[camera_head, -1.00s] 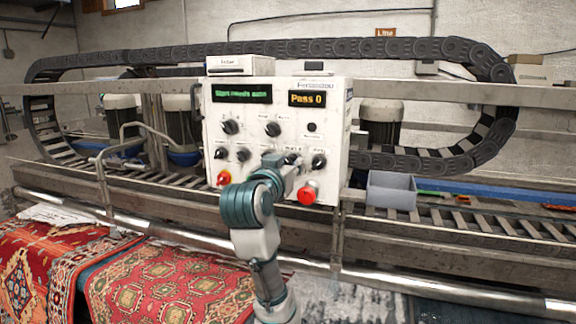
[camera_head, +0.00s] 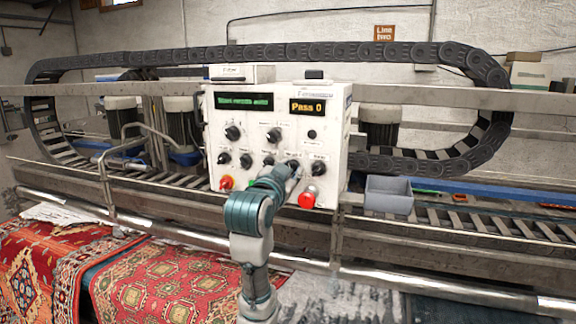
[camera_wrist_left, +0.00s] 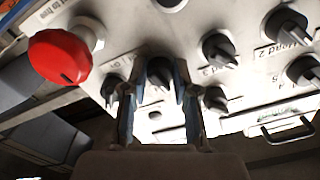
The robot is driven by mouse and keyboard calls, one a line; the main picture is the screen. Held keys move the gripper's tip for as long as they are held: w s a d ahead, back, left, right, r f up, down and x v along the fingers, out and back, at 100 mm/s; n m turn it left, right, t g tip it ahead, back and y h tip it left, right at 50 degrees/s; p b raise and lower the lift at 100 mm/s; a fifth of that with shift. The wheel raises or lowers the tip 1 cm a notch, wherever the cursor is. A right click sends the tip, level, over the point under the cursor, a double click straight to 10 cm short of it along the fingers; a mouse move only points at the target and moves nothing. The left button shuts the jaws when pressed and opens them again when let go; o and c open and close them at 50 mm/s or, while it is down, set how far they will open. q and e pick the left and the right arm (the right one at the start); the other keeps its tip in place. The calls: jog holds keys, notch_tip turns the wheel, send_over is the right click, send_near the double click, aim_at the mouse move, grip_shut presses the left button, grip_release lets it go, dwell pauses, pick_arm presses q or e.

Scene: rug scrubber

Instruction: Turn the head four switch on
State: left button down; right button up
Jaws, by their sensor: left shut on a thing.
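The white control panel (camera_head: 335,140) carries rows of black rotary knobs. My left gripper (camera_head: 291,172) reaches its lower row from the front, at the fourth knob from the left. In the left wrist view my left gripper (camera_wrist_left: 159,84) has a blue-edged finger on each side of a black knob (camera_wrist_left: 160,68) and is shut on it. Its label is hidden, so I cannot read whether it says head four. A knob marked 3 (camera_wrist_left: 218,48) stands to its right there, and the red mushroom button (camera_wrist_left: 60,56) to its left. My right gripper is not in view.
Other knobs stand close around the fingers, and the red button (camera_head: 307,199) sits just below right. The panel displays read a green line of text (camera_head: 244,101) and "Pass 0" (camera_head: 307,106). A grey bin (camera_head: 389,195) stands right; patterned rugs (camera_head: 160,275) lie front left.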

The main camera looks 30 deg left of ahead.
pick_arm(q)
jog(key=m+p, duration=0.8)
jog(key=m, duration=0.2)
jog(key=shift+m+p, duration=0.4)
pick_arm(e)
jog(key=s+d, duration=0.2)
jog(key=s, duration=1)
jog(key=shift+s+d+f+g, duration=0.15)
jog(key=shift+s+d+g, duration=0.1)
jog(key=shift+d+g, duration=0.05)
pick_arm(q)
jog(key=shift+f, duration=0.15)
jog(key=c, duration=0.9)
grip_release()
jog(key=shift+w, duration=0.1)
